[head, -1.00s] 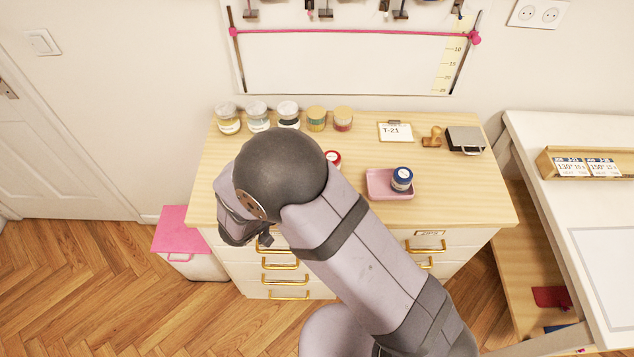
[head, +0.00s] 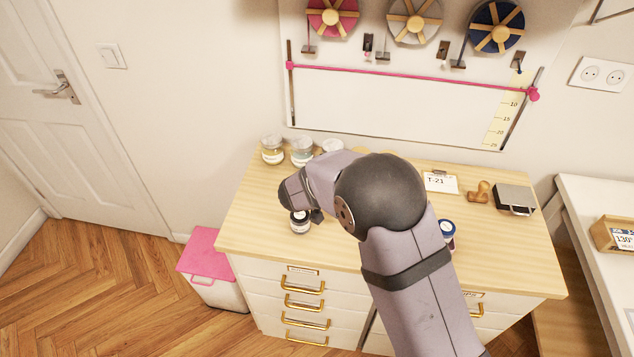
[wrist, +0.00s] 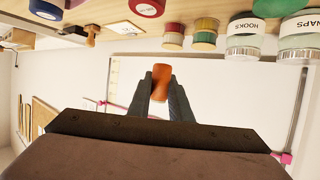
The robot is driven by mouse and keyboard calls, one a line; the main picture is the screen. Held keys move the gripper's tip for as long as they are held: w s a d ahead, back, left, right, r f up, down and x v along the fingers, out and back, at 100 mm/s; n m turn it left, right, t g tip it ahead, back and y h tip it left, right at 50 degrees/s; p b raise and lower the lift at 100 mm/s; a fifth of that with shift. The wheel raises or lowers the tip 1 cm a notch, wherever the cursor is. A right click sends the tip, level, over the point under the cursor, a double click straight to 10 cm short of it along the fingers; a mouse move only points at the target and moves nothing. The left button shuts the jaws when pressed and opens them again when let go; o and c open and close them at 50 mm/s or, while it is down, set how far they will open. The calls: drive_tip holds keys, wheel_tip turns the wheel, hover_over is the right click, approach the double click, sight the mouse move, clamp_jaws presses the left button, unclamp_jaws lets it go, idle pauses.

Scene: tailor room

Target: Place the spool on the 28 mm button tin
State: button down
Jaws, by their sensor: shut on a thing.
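My gripper (wrist: 160,95) is shut on a small orange spool (wrist: 161,77), seen between its fingertips in the wrist view. In the head view my wrist hides the spool and fingers. A small dark-lidded tin (head: 300,222) with a pale label stands on the cabinet top just below my wrist. A blue-lidded tin (head: 447,229) is partly hidden behind my arm; it seems to show in the wrist view (wrist: 46,9). A red-lidded tin (wrist: 147,6) is at the wrist view's top edge. I cannot read which tin is 28 mm.
Clear jars (head: 272,149) stand along the back of the wooden cabinet top (head: 255,215). Red (wrist: 174,37) and green (wrist: 204,36) wood-ended cylinders stand beside them. The front left top is clear.

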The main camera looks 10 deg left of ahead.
drive_tip(key=w+a+n+t+y, duration=0.1)
drive_tip(key=w+a+n+y, duration=0.1)
drive_tip(key=a, duration=0.4)
drive_tip(key=w+a+r+n+t+y, duration=0.1)
drive_tip(key=w+a+n+y, duration=0.1)
drive_tip(key=a+n+y, duration=0.2)
drive_tip(key=a+y, duration=0.1)
drive_tip(key=a, duration=0.2)
drive_tip(key=shift+w+r+n, duration=0.2)
drive_tip(key=shift+w+n, duration=0.05)
drive_tip(key=shift+n, duration=0.05)
drive_tip(key=shift+f, duration=0.1)
drive_tip(key=shift+f+p, duration=0.9)
drive_tip(key=shift+f, duration=4)
drive_tip(key=shift+f, duration=0.2)
drive_tip(key=c, duration=1.6)
unclamp_jaws()
